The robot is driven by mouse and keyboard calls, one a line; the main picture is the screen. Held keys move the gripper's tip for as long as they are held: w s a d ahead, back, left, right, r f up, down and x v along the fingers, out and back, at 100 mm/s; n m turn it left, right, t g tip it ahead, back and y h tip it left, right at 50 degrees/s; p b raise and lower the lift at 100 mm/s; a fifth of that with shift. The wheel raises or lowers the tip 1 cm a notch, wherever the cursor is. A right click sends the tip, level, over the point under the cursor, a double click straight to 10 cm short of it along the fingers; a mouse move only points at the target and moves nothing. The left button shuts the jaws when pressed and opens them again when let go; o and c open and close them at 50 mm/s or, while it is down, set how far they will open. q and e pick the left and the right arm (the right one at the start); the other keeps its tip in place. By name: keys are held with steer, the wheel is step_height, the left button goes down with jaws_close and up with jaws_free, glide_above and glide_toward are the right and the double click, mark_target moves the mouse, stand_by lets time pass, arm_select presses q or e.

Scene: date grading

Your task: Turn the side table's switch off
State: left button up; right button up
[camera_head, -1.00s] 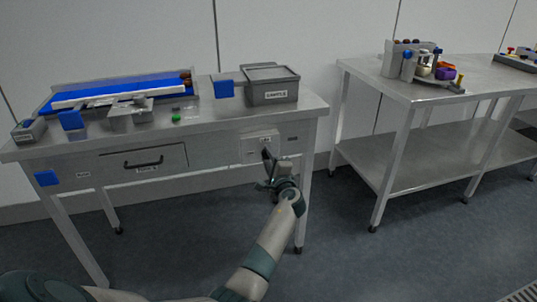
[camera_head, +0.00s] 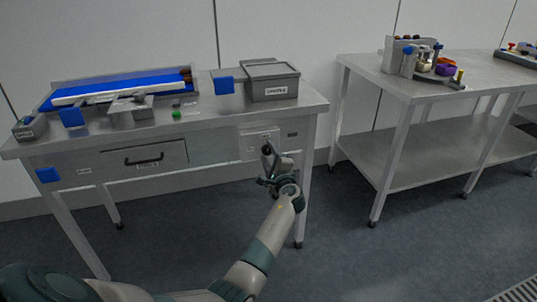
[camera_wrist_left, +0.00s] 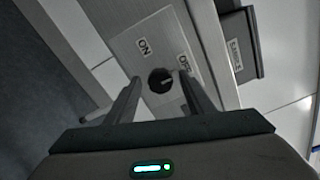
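The side table's switch box (camera_head: 250,146) is a pale grey panel on the table's front, at its right end. In the left wrist view its round black knob (camera_wrist_left: 160,81) shows, with a light mark, between an ON label (camera_wrist_left: 145,46) and an OFF label (camera_wrist_left: 184,63). I cannot tell for sure which label the mark points to. My left gripper (camera_head: 267,150) is in front of the box. In the wrist view its two fingers (camera_wrist_left: 159,84) are apart, one on each side of the knob, with gaps visible. Whether they reach around it in depth is unclear. My right gripper is out of view.
The side table (camera_head: 215,120) carries a blue conveyor (camera_head: 120,88), a grey lidded box (camera_head: 272,88) and a small green item (camera_head: 177,114). A drawer (camera_head: 145,158) is shut in its front. A second steel table (camera_head: 415,85) stands to the right, with floor between.

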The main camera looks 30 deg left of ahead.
arm_select(q)
steer(key=v, duration=1.7)
steer(key=shift+s, duration=0.2)
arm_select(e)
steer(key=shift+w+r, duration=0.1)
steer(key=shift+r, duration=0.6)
arm_select(q)
steer(key=shift+d, duration=0.1)
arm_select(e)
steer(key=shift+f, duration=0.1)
